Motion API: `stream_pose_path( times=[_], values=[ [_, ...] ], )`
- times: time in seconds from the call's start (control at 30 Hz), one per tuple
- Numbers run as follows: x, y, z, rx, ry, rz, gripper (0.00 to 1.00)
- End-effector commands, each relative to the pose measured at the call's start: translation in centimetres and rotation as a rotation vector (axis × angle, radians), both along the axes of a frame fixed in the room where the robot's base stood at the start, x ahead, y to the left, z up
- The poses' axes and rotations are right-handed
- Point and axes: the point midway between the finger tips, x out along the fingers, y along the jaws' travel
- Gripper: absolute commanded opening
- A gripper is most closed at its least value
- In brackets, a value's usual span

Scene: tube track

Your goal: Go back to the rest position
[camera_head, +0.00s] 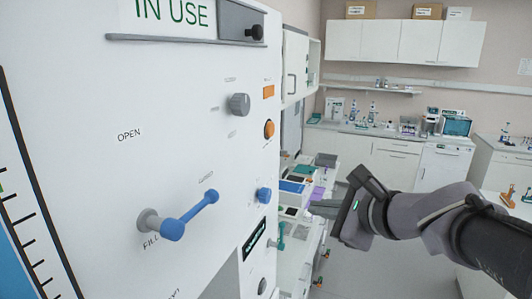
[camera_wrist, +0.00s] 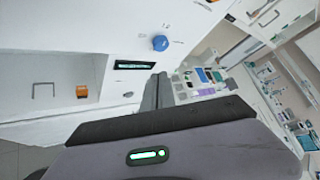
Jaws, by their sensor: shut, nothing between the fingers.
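My gripper (camera_head: 322,208) is in the head view, right of the white panel, at the end of my dark arm coming from the right. Its fingers are together and empty, pointing left toward the panel's edge. In the wrist view the closed fingers (camera_wrist: 157,92) point up toward the panel's lower part, with nothing between them. The fingertips look apart from the panel, though the exact gap is unclear.
The white panel (camera_head: 90,110) carries a blue lever (camera_head: 190,216), a grey knob (camera_head: 239,104), an orange button (camera_head: 269,129) and a blue knob (camera_head: 264,195). A bench with trays (camera_head: 293,187) stands behind my gripper. Open floor (camera_head: 375,270) lies below my arm.

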Motion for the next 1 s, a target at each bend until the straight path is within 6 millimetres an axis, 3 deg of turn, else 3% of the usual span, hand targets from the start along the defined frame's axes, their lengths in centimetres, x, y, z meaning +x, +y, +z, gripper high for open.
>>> stream_pose_path(
  times=[0.03, 0.17, 0.27, 0.33, 0.4, 0.5, 0.6, 0.73, 1.0],
  values=[
    [-1.2, 0.7, -2.9, -0.051, -0.004, 0.038, 0.00],
    [-4.8, 2.4, -8.7, -0.230, -0.014, 0.166, 0.00],
    [-8.5, 3.5, -14.9, -0.405, -0.027, 0.296, 0.00],
    [-11.7, 4.0, -20.6, -0.559, -0.040, 0.412, 0.00],
    [-15.3, 3.9, -27.1, -0.740, -0.057, 0.549, 0.00],
    [-19.7, 3.0, -35.1, -0.980, -0.082, 0.734, 0.00],
    [-22.5, 1.7, -39.9, -1.155, -0.098, 0.866, 0.00],
    [-24.0, 0.7, -42.2, -1.265, -0.105, 0.950, 0.00],
    [-24.2, 0.5, -42.2, -1.279, -0.105, 0.961, 0.00]
  ],
)
